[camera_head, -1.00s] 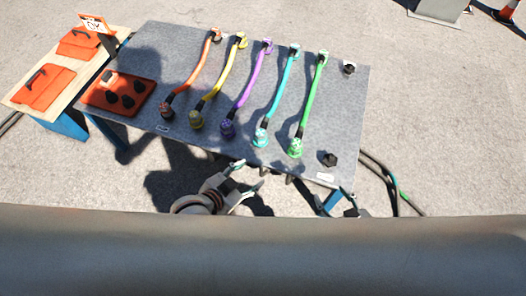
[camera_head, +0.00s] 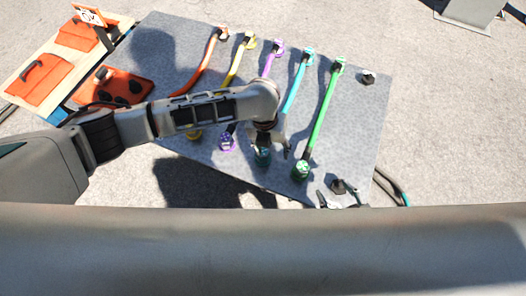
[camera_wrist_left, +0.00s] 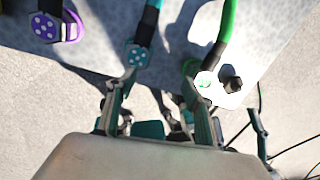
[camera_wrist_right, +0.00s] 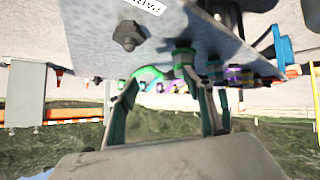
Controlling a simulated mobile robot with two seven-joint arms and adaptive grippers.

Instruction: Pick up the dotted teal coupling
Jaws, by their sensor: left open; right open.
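The dotted teal coupling (camera_head: 262,157) is at the near end of the teal cable, close to the front edge of the grey table (camera_head: 225,168). In the left wrist view its white-dotted face (camera_wrist_left: 138,57) lies ahead of the fingertips, nearer the left finger. My left gripper (camera_head: 277,147) is open beside it, the arm reaching over the table from the left. The left fingers (camera_wrist_left: 157,90) hold nothing; contact with the coupling cannot be told. My right gripper (camera_head: 335,196) is open and empty at the table's front right corner, with the green coupling (camera_wrist_right: 183,57) ahead of its fingers (camera_wrist_right: 168,95).
The green coupling (camera_head: 300,171) is close right of the teal one, the purple coupling (camera_head: 227,141) close left. Yellow and orange cables lie further left, partly behind my left arm. A black knob (camera_head: 338,186) is by my right gripper.

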